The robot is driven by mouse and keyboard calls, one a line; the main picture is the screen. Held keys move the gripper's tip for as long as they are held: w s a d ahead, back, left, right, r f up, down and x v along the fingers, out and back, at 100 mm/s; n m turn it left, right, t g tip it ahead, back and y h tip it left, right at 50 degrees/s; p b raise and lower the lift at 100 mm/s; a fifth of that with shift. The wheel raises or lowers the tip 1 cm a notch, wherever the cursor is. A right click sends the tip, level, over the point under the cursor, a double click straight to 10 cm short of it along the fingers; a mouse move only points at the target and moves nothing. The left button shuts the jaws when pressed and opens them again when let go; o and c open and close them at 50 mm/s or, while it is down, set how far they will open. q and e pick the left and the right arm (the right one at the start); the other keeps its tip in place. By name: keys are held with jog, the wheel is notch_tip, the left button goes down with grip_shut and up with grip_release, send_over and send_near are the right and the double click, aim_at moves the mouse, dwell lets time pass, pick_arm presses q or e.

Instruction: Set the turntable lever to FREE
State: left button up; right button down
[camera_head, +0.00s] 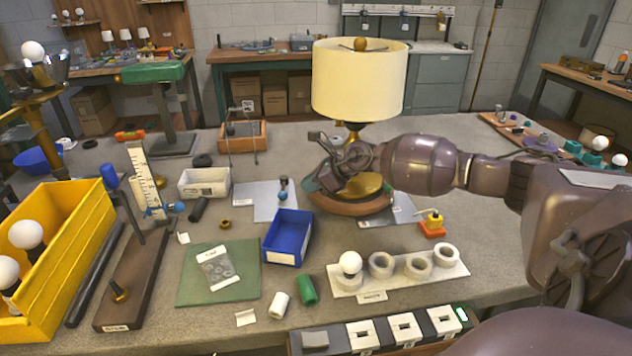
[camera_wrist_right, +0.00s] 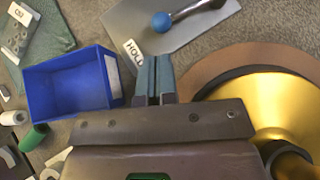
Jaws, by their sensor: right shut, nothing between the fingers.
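The turntable (camera_head: 345,206) is a round wooden base on the bench, carrying a brass lamp foot and a cream shade (camera_head: 360,80). To its left lies a grey plate (camera_head: 258,205) with the lever, a metal rod with a blue ball knob (camera_head: 283,196). The knob (camera_wrist_right: 161,21) also shows in the right wrist view, near a label reading HOLD (camera_wrist_right: 133,52). My right gripper (camera_wrist_right: 154,78) is shut and empty, its blue-grey fingertips beside the HOLD label, apart from the knob. In the head view my right arm covers part of the turntable. My left gripper is out of view.
A blue bin (camera_head: 288,236) stands close to the left of my right gripper. A second grey plate (camera_head: 400,208) lies right of the turntable, its label unreadable. A white holder (camera_head: 398,284) with rings and a bulb stands in front. A yellow bin (camera_head: 75,250) is at left.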

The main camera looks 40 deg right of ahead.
aim_at(286, 195)
jog(key=x, duration=0.4)
jog(key=shift+f+b, duration=0.1)
jog(key=shift+b, duration=0.25)
jog(key=shift+w+a+f, duration=0.35)
jog(key=shift+w, duration=0.1)
jog(key=shift+w+a+r, duration=0.1)
jog(key=shift+a, duration=0.05)
